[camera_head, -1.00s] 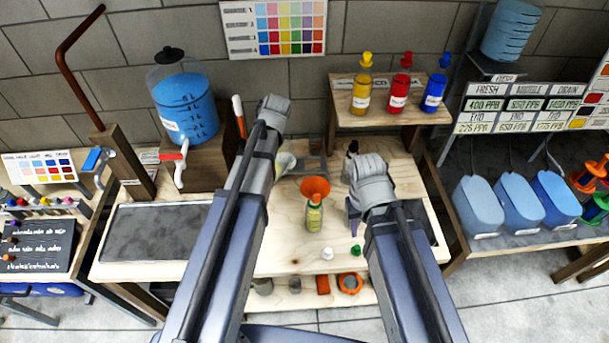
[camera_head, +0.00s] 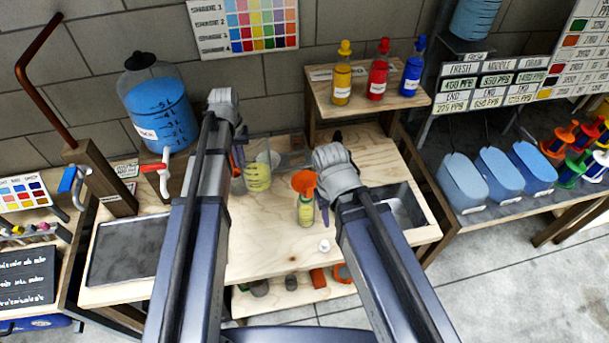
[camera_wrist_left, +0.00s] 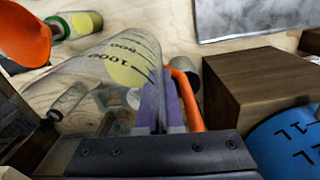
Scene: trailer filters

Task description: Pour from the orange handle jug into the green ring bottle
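The jug with the orange handle (camera_head: 258,178) is clear, holds yellow liquid and stands out left of the bottle. In the left wrist view its marked wall (camera_wrist_left: 110,60) and orange handle (camera_wrist_left: 190,95) are close up. My left gripper (camera_wrist_left: 160,105) has its purple fingers close together at the handle and appears shut on it. The green ring bottle (camera_head: 306,212) stands upright with yellow-green contents and an orange funnel (camera_head: 303,182) in its mouth; the funnel also shows in the left wrist view (camera_wrist_left: 25,35). My right gripper (camera_head: 325,210) points down just right of the bottle; its opening is hidden.
A blue-filled tank (camera_head: 158,115) with a red-handled tap stands at the back left. A dark tray (camera_head: 125,250) is on the left of the bench, a sink (camera_head: 405,208) on the right. A white cap (camera_head: 324,246) lies in front of the bottle. Coloured bottles (camera_head: 378,75) stand on a rear shelf.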

